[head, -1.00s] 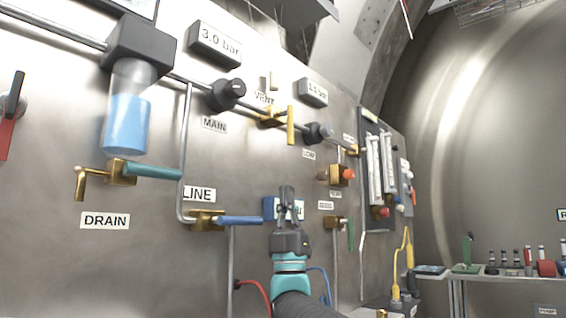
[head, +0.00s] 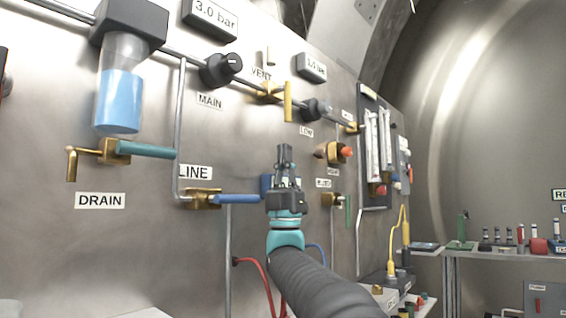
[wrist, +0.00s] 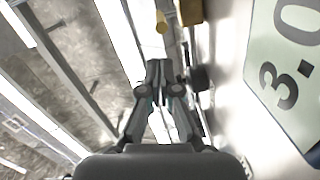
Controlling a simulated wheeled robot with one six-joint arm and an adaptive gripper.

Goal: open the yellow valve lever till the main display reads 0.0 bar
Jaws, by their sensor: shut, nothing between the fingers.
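The yellow valve lever (head: 288,101) hangs straight down from its brass valve body (head: 268,92) beside the VENT label on the steel panel. What seems to be its end shows at the top of the wrist view (wrist: 162,22). The main display (head: 211,18) reads 3.0 bar; a large slanted 3.0 fills the right of the wrist view (wrist: 295,60). My gripper (head: 284,150) is shut and empty, pointing up, below the lever in the head view and apart from it. In the wrist view my fingertips (wrist: 159,66) meet just below the yellow piece.
Black knobs (head: 220,70) sit on the pipe by MAIN and LOW. A teal DRAIN lever (head: 146,149) and a blue LINE lever (head: 236,199) stick out at left. A smaller display (head: 312,67) is above LOW. A bench (head: 470,253) with small items stands at right.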

